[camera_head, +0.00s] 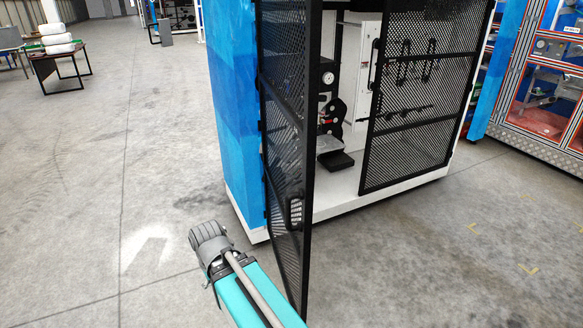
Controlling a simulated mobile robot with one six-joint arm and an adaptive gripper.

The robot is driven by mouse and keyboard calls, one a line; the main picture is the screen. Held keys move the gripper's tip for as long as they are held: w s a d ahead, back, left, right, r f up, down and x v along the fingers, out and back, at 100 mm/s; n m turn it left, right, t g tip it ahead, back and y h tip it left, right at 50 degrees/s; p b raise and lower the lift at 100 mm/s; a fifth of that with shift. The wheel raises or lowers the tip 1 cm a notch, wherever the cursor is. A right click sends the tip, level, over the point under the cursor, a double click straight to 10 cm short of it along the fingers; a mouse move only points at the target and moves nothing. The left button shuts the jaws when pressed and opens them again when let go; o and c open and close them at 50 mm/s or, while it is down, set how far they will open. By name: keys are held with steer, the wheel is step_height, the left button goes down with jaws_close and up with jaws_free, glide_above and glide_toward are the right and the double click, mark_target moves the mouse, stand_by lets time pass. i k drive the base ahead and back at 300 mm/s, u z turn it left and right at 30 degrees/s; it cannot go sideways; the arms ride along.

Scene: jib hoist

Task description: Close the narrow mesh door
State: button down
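The narrow mesh door (287,150) is a tall black perforated panel at the left front of the blue-sided cabinet. It stands open, swung outward toward me and seen nearly edge-on. Its handle cut-out (296,212) is low on the panel, near the free edge. My teal arm link with a grey ribbed end crosses the bottom of the view, left of the door's lower part. I cannot tell whether it touches the door. No gripper fingers show.
A wider mesh door (415,100) covers the right part of the front and looks shut. Equipment (332,115) shows through the gap. The cabinet's white base (385,193) edges the floor. Front floor is clear. A table (58,62) stands far left, an orange-framed cabinet (545,75) right.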

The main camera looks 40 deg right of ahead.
mark_target(306, 130)
steer(key=z, duration=0.8)
steer(key=k, duration=0.95)
steer(key=z, duration=0.1)
steer(key=i, duration=0.85)
